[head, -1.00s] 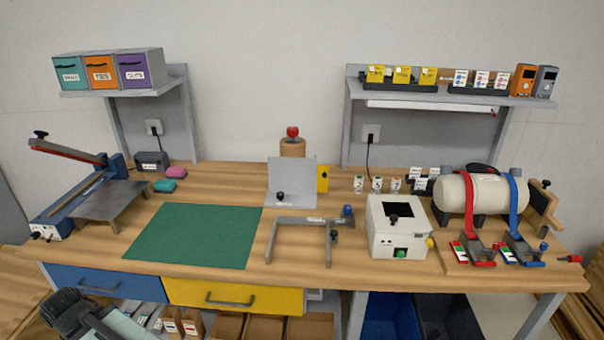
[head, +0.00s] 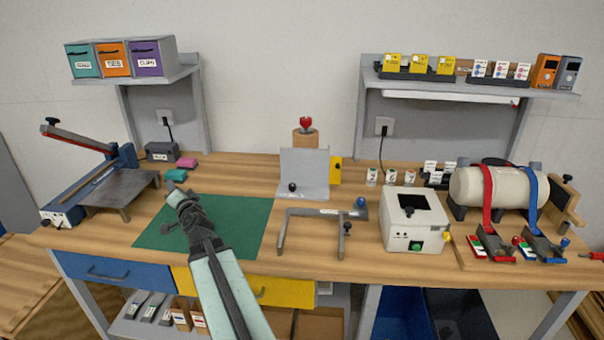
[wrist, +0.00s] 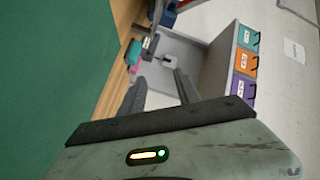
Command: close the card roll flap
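I cannot pick out a card roll flap for sure. Three bins with coloured fronts, teal (head: 82,63), orange (head: 113,60) and purple (head: 146,58), stand on the upper left shelf. Their fronts look shut; the teal label is too small to read. They also show in the wrist view as teal (wrist: 248,38), orange (wrist: 243,63) and purple (wrist: 242,89). My gripper (head: 171,188) is above the green mat, below and in front of the shelf. In the wrist view its two fingers (wrist: 160,88) stand apart with nothing between them.
The green mat (head: 245,215) is bare. A blue lever sealer (head: 75,200) stands left, a grey upright plate (head: 304,172) and angled bracket (head: 320,212) in the middle. A white box (head: 410,225) and strapped cream cylinder (head: 508,187) stand right. Drawers (head: 115,272) are under the bench.

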